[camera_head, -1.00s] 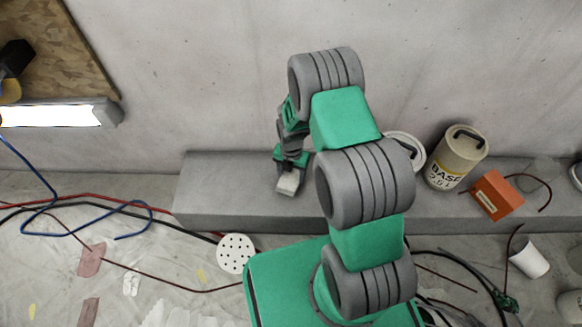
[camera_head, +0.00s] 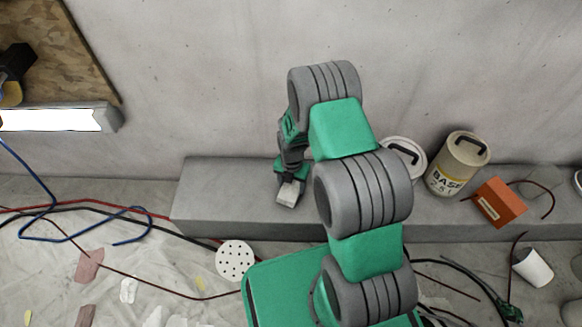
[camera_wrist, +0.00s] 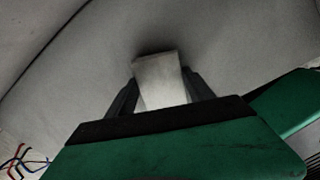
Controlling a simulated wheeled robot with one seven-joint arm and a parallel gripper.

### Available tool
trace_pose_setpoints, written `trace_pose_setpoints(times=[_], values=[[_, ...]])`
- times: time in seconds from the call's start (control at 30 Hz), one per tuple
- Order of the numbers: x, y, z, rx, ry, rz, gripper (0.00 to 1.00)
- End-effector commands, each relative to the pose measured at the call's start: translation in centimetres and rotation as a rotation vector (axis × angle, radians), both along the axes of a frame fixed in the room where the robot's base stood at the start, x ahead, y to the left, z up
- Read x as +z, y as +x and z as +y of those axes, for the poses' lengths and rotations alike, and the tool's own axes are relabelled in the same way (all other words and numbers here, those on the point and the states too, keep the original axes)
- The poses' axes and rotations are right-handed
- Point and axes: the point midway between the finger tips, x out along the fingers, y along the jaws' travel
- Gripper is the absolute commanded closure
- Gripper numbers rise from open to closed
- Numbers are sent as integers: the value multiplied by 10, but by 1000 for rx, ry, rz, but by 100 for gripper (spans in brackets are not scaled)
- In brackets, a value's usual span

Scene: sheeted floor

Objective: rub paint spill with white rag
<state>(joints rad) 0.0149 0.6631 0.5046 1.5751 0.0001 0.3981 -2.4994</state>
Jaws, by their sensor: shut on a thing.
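The white rag (camera_head: 287,194) is held at the end of my arm, over the grey ledge (camera_head: 220,205) along the wall. My gripper (camera_wrist: 163,92) is shut on the rag (camera_wrist: 160,78), which stands out between the two dark fingers in the wrist view. The rag's far end is close to the grey surface; I cannot tell whether it touches. I can make out no paint spill on the ledge in either view; my arm hides part of the ledge.
A paint can (camera_head: 457,165) and an orange box (camera_head: 499,202) stand on the ledge at right, with a white-lidded can (camera_head: 404,152) behind my arm. A white cup (camera_head: 532,267), a perforated disc (camera_head: 235,260) and cables (camera_head: 120,216) lie on the sheeted floor.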

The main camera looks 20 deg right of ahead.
Motion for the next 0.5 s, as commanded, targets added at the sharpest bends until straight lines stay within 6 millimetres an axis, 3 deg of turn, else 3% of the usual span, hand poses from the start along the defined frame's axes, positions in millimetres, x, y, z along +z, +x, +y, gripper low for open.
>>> trace_pose_setpoints(times=[0.1, 0.2, 0.5], values=[[3, 3, -1, 4, 0, 0, 71], [21, 2, 1, 7, 0, -1, 71], [47, 2, 2, 10, 0, 0, 71]])
